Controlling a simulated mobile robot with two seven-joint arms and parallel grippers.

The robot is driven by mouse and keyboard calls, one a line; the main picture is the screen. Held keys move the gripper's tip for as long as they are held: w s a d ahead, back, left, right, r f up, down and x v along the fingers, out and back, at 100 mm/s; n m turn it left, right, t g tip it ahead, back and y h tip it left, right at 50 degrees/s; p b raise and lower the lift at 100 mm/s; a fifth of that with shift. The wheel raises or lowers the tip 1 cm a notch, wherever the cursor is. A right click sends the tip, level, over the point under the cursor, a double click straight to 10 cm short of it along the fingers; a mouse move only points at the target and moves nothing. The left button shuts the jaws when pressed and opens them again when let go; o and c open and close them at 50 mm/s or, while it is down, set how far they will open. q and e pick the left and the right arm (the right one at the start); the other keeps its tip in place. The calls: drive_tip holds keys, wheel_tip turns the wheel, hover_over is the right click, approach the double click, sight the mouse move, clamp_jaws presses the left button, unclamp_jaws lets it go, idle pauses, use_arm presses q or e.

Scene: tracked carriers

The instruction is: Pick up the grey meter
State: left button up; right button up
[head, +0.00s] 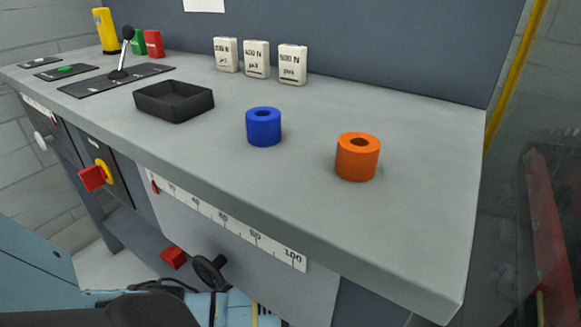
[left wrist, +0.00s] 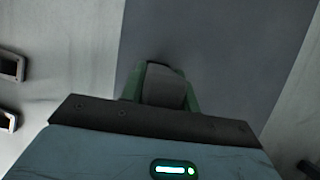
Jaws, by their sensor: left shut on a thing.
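In the left wrist view my left gripper (left wrist: 165,100) shows beyond its blue-grey body and dark crossbar. It is shut on a small dark grey block, the grey meter (left wrist: 165,85) by its colour. Green parts show on both sides of the block; I cannot tell whether they are fingers or part of it. The crossbar hides the near end of the block, and its face does not show. No grey meter stands out on the bench in the head view. My right gripper is in neither view.
The grey bench (head: 260,185) holds a blue ring (head: 264,130), an orange ring (head: 357,162), a black tray (head: 165,111) and white blocks (head: 256,60). A lever (head: 122,55) stands back left.

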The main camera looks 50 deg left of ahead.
use_arm(q)
drive_tip(key=shift+r, duration=0.1)
